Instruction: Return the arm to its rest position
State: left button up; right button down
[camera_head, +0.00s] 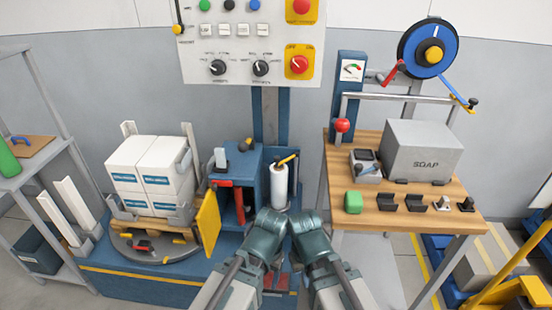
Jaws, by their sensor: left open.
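My two arms come up side by side from the bottom edge, close together near the middle. The dark green end of my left arm, at my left gripper (266,222), is in front of the blue machine base. The like end of my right arm, at my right gripper (304,222), is just to its right, almost touching it. I see nothing held at either end. The fingers do not show clearly; the arm housings hide them.
A wrapping machine with white boxes (142,176) on a turntable (130,243) stands left. A yellow panel (208,221) and a white film roll (279,186) are near my arms. A wooden table (403,217) with a soap box (422,152) stands right. A control panel (236,68) hangs behind.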

notch_tip(320, 180, up, 16)
jog(key=p, duration=1.5)
